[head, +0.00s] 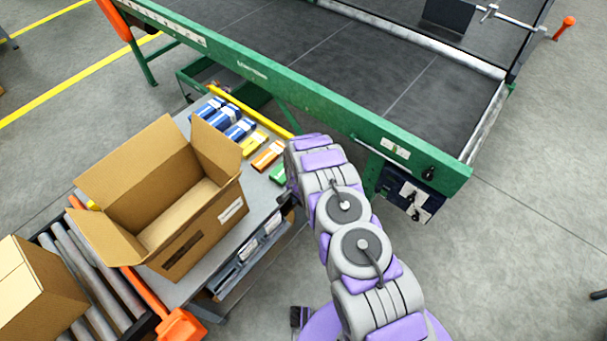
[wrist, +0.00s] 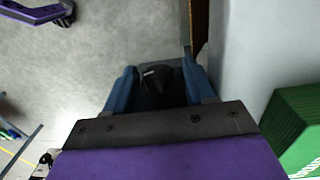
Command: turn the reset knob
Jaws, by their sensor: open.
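In the wrist view my gripper (wrist: 158,76) is open, with one blue finger on each side of a black knob (wrist: 152,88) that has a short white mark. The knob lies between the fingers; I cannot tell whether either finger touches it. I see no label showing that this is the reset knob. A dark control box (head: 392,186) with black knobs on pale plates hangs under the machine's right end.
A table (head: 188,285) left of my arm holds an open cardboard box (head: 195,245) and several small coloured packs (head: 240,130). A roller conveyor (head: 105,290) with another carton (head: 35,290) stands at lower left.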

